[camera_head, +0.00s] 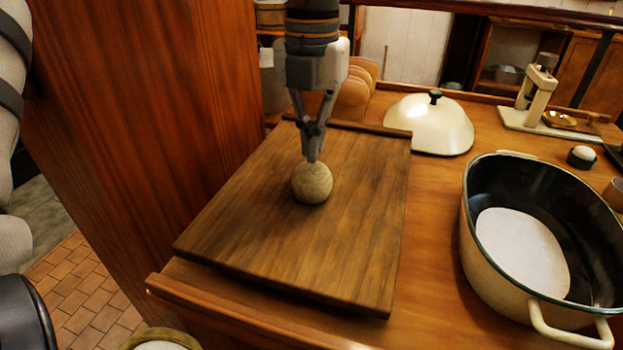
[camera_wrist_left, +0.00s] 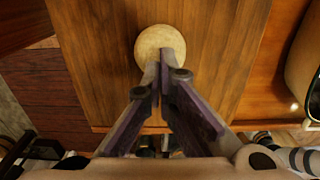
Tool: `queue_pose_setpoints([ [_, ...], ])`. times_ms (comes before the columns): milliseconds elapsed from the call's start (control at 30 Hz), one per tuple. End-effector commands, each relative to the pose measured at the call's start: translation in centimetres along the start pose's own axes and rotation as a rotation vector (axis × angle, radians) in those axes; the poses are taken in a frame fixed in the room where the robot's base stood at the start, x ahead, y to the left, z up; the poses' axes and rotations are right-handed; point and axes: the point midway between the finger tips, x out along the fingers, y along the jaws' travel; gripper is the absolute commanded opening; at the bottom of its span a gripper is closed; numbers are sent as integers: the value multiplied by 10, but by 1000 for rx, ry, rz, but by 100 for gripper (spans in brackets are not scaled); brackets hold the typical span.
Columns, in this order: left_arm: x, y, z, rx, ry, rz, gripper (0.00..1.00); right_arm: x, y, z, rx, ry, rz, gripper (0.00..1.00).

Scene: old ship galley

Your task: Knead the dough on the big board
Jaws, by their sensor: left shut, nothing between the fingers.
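The dough (camera_head: 312,186) is a pale, round ball on the big wooden board (camera_head: 340,245), a little behind its middle. My left gripper (camera_head: 313,158) points straight down with its fingers shut and empty. Its tips are at the top of the ball; they look to be touching it, but I cannot tell how hard they press. In the left wrist view the dough (camera_wrist_left: 158,42) shows beyond the closed fingertips (camera_wrist_left: 166,56), which cover part of it. The board (camera_wrist_left: 225,55) fills much of that view. My right gripper is not in view.
A large cream oval pan (camera_head: 480,250) with a dark inside and a white piece in it stands at the right. A cream domed lid (camera_head: 428,125) lies behind the board's right corner. A tall wooden panel (camera_head: 150,110) rises at the left.

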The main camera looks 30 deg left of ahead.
Motion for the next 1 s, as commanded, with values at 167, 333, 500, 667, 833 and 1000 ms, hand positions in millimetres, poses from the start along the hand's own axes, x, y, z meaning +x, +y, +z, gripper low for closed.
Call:
queue_pose_setpoints([
  [167, 0, 0, 0, 0, -1, -1, 0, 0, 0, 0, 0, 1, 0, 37],
  [333, 6, 0, 0, 0, -1, -1, 0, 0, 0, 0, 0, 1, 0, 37],
  [500, 11, 0, 0, -1, -1, -1, 0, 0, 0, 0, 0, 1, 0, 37],
  [667, 15, 0, 0, -1, -2, -2, 0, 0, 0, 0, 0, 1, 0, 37],
  [833, 17, 0, 0, -1, -3, -2, 0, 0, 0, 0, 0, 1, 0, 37],
  [1000, 17, 0, 0, 0, -2, -1, 0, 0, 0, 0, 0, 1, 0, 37],
])
